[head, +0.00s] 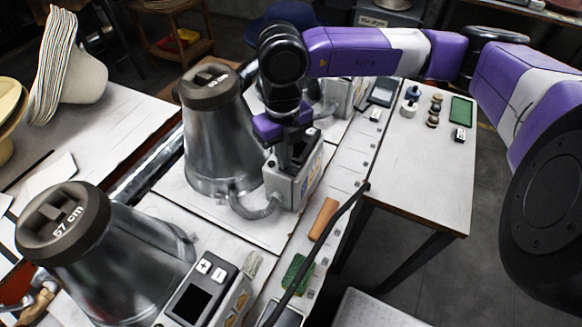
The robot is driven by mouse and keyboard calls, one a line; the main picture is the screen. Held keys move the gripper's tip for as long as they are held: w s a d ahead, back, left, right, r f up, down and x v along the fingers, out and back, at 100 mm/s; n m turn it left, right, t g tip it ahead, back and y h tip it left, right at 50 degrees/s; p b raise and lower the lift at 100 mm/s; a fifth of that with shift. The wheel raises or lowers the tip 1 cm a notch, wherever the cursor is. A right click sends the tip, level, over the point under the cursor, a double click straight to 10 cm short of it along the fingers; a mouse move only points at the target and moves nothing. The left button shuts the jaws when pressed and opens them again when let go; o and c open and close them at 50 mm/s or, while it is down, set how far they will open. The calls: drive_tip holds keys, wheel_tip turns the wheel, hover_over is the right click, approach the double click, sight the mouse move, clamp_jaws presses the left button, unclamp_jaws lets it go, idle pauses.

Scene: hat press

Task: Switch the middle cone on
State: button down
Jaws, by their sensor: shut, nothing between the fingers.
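The middle cone (215,140) is a grey metal cone with a dark cap, standing upright on the white bench. Its control box (288,190) is joined at its lower right by a ribbed hose (252,209). My gripper (298,158) points down at the top of this box, with its fingers shut and empty. The gripper and wrist cover most of the box's top, so its switch and display are hidden. I cannot tell whether the fingertips touch the box.
A nearer cone (100,258) marked 57 cm stands at the lower left, with its control panel (199,289) beside it. A wooden handle (323,219) and a green pad (297,273) lie on the bench. A side table (425,170) holds small items. Hats (75,65) stand at the upper left.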

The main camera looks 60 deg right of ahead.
drive_tip(key=shift+f, duration=0.25)
drive_tip(key=shift+r+p, duration=1)
drive_tip(key=shift+r, duration=2.55)
